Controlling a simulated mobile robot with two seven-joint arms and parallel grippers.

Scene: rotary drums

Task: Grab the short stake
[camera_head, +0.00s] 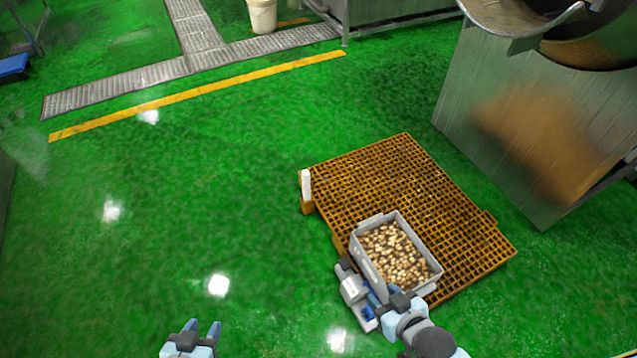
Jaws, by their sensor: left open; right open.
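A short white upright piece, which looks like the stake (306,186), stands at the left corner of the orange-brown grid pallet (400,165). Its lower end meets an orange block at that corner. My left gripper (202,330) is open and empty at the bottom edge, over the green floor, well below and left of the white piece. My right gripper (356,294) is open beside the near left side of a grey crate (366,262). I cannot tell whether it touches the crate. It is apart from the white piece.
The crate holds many small brown items and sits on the pallet's near end. A large metal drum machine (540,130) stands right of the pallet. Open green floor (200,200) lies left. A white bucket (262,15) stands at the back by a floor grate (130,83).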

